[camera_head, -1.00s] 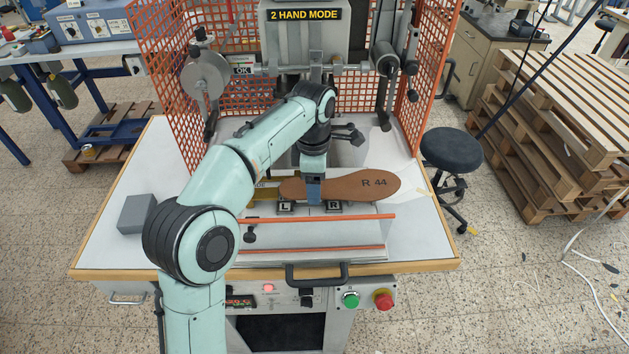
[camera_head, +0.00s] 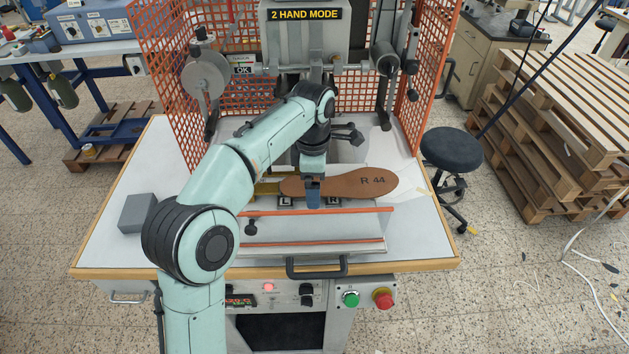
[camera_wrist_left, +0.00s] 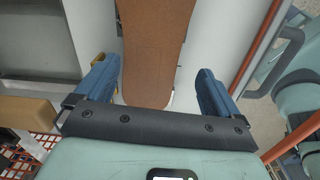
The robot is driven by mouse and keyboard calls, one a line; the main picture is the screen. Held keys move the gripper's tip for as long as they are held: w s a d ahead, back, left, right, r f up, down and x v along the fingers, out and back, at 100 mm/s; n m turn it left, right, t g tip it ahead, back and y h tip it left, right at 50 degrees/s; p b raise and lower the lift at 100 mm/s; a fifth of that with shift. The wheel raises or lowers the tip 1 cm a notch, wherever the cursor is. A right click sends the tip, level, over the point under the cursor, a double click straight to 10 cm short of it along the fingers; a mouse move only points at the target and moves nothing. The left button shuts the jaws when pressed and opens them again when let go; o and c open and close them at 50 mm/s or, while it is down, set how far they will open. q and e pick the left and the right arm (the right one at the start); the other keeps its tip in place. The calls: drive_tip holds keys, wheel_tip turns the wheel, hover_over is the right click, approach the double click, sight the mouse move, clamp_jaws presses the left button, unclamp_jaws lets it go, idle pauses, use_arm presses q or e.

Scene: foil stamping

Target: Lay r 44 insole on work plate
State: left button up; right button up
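The brown R 44 insole (camera_head: 352,187) lies roughly level, its long axis left to right, over the plate with the L and R marks (camera_head: 310,204) at the press front. In the left wrist view its narrow end (camera_wrist_left: 152,65) lies between the blue fingers. My left gripper (camera_head: 313,196) is at the insole's left part, pointing down; in the wrist view its fingers (camera_wrist_left: 155,88) are apart, with a visible gap beside the insole on the right. The gripper hides part of the insole and plate, so full contact with the plate cannot be told. My right gripper is not in view.
The press head (camera_head: 303,38) stands above and behind, with orange mesh guards (camera_head: 160,60) on both sides. A grey block (camera_head: 137,214) sits on the left of the white table (camera_head: 105,245). An orange rail (camera_head: 350,212) runs along the front.

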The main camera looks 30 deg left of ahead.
use_arm(q)
drive_tip(key=shift+s+f, duration=0.15)
drive_tip(key=shift+f, duration=0.45)
wheel_tip(320, 180, up, 15)
drive_tip(key=p, duration=0.4)
drive_tip(key=shift+f, duration=0.2)
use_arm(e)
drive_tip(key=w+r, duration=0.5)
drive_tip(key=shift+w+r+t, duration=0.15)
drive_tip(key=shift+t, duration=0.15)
